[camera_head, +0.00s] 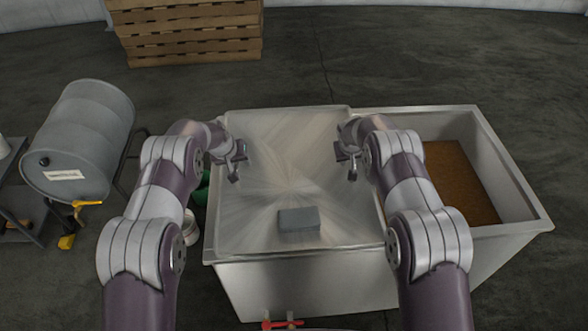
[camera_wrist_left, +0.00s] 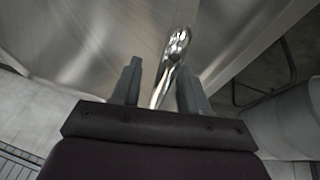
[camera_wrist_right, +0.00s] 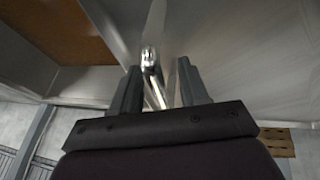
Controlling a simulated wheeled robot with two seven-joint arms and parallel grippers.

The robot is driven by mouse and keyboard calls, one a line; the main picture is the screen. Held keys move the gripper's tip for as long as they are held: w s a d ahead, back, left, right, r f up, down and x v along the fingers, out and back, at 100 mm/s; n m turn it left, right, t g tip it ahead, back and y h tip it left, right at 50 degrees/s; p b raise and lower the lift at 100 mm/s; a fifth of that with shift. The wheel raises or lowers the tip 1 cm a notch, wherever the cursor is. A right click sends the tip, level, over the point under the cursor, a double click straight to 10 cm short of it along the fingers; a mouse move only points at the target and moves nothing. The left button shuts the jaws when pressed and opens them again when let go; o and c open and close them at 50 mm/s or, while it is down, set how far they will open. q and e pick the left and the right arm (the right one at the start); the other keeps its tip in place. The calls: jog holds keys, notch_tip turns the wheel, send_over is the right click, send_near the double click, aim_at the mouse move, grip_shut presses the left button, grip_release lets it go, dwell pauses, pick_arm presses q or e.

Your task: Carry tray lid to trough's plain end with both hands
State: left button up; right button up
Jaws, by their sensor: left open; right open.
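The tray lid (camera_head: 285,150) is a broad brushed-metal sheet. It covers the left part of the metal trough (camera_head: 540,215), whose right part is uncovered and shows a brown surface inside. My left gripper (camera_head: 236,172) is open at the lid's left side. In the left wrist view a shiny metal handle (camera_wrist_left: 176,45) shows between and beyond its fingers (camera_wrist_left: 158,75). My right gripper (camera_head: 347,165) is open at the lid's right side. In the right wrist view another shiny handle (camera_wrist_right: 149,62) shows between its fingers (camera_wrist_right: 159,75). Contact with either handle cannot be told.
A grey block (camera_head: 299,219) rests on the lid near its front edge. A red valve handle (camera_head: 282,324) is below the trough's front. A grey drum (camera_head: 85,130) lies on a stand at left, with a yellow tap. A wooden pallet stack (camera_head: 190,30) stands behind; the floor between is clear.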

pick_arm(q)
jog(key=shift+w+f, duration=0.15)
jog(key=shift+f, duration=0.25)
pick_arm(e)
jog(key=shift+w+f, duration=0.15)
jog(key=shift+f, duration=0.2)
pick_arm(q)
jog(key=shift+c, duration=0.2)
pick_arm(e)
jog(key=shift+c, duration=0.2)
pick_arm(q)
grip_shut()
pick_arm(e)
grip_shut()
